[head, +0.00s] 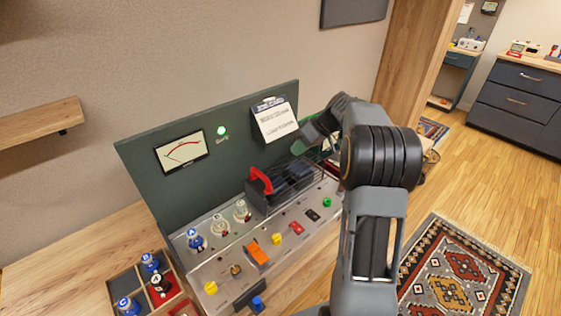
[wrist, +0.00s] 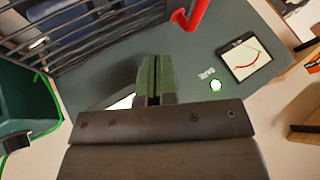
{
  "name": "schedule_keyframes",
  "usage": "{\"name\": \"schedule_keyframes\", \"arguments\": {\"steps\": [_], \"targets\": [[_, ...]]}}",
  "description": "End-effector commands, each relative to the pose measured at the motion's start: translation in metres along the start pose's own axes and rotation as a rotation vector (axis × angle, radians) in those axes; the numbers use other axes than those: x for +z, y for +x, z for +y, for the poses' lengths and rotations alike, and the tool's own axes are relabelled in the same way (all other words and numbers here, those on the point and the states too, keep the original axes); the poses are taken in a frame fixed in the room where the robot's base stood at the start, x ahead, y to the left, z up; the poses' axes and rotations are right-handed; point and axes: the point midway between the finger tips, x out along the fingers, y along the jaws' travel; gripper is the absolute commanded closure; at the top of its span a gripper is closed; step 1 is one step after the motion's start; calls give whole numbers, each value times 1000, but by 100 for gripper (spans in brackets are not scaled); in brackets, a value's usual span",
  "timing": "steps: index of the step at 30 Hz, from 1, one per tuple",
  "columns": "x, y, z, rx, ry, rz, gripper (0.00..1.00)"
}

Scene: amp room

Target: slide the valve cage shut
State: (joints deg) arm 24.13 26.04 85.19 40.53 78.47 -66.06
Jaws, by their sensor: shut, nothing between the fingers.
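The valve cage (head: 282,188) is a dark wire cage with a red handle (head: 262,180) at its left end. It stands at the right part of the amp deck, around dark blocks. Three valves, one blue (head: 195,238) and two clear (head: 219,225), stand uncovered to its left. In the wrist view, the cage bars (wrist: 90,30) are at upper left and the red handle (wrist: 190,14) is at the top. My gripper (wrist: 153,75) is shut and empty, apart from the handle. In the head view it is near the clipboard, partly hidden by my arm.
The amp's back panel carries a meter (head: 180,152), a green lamp (head: 221,131) and a clipboard (head: 275,122). Knobs and switches line the deck front. A tray (head: 128,284) with several valves is at lower left. A green bin (wrist: 25,100) stands beside the cage.

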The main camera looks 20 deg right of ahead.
Motion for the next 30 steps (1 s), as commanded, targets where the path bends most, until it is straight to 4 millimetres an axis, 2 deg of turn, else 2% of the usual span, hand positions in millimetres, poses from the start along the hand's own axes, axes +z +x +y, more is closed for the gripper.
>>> {"name": "schedule_keyframes", "arguments": {"steps": [5,17,21,30], "targets": [[0,24,1,-6,-4,0,100],[0,97,0,-4,-2,-1,100],[-3,100,-20,-2,-4,1,100],[-4,107,-36,-1,-3,2,100]]}}
